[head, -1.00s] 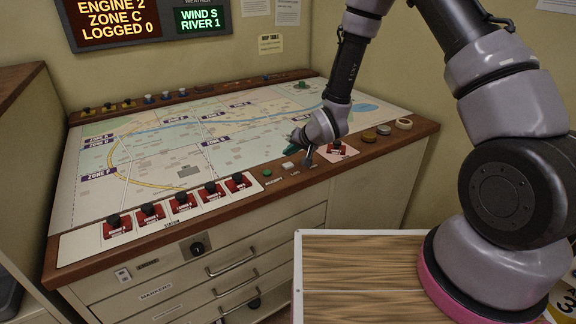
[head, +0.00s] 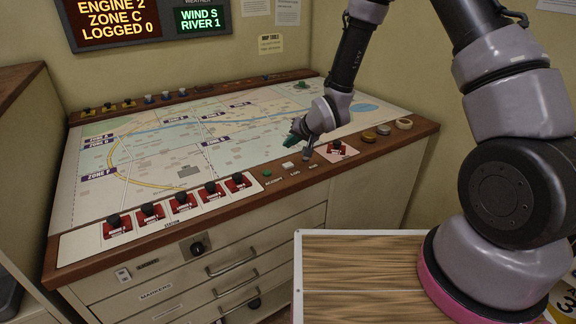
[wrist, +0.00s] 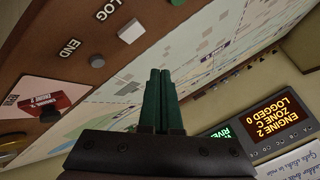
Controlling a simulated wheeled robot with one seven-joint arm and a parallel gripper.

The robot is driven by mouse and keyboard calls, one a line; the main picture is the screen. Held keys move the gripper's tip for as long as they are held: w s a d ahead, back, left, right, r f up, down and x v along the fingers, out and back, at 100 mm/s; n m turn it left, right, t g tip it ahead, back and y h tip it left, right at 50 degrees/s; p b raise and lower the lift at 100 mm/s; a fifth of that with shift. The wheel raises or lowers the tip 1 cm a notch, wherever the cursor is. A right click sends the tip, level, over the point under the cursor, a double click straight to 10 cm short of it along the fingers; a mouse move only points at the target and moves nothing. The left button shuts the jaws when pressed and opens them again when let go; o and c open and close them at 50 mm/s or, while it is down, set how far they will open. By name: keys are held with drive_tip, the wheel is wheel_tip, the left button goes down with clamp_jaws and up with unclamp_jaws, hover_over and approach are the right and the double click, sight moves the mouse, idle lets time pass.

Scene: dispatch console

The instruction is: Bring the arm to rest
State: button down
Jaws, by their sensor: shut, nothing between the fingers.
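My gripper (head: 301,130) is above the front right part of the map console (head: 255,172), over the row of small buttons. In the wrist view my gripper (wrist: 160,84) shows two green fingers pressed together with nothing between them. A pale LOG button (wrist: 131,31) and an END knob (wrist: 97,61) lie beyond the fingers on the brown wooden rim, apart from them. In the head view the pale button (head: 288,165) sits just below and left of my gripper.
Several red station switches (head: 181,201) line the console's front edge, with another red switch (head: 337,147) right of my gripper. A wall display (head: 116,20) reads ENGINE 2, ZONE C, LOGGED 0. The air above the map is free.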

drive_tip(key=shift+r, duration=0.1)
wheel_tip(320, 180, up, 8)
idle(0.6)
drive_tip(key=s+d+r+m+h, duration=0.1)
drive_tip(key=s+d+r+h, duration=0.15)
drive_tip(key=d+r, duration=0.65)
drive_tip(key=s+d+r+h, duration=0.1)
drive_tip(key=s+d+r, duration=0.2)
drive_tip(key=d+r, duration=0.6)
drive_tip(key=s+d+r, duration=0.2)
drive_tip(key=s+r, duration=0.1)
drive_tip(key=s, duration=0.3)
drive_tip(key=s+d+r+m, duration=0.1)
drive_tip(key=s+d+r, duration=0.2)
drive_tip(key=s, duration=0.4)
drive_tip(key=s+d+r+m, duration=0.1)
drive_tip(key=s+d+r, duration=0.2)
drive_tip(key=s, duration=0.4)
drive_tip(key=shift+s+d+r, duration=0.2)
drive_tip(key=shift+d+r, duration=0.05)
drive_tip(key=shift+r, duration=0.45)
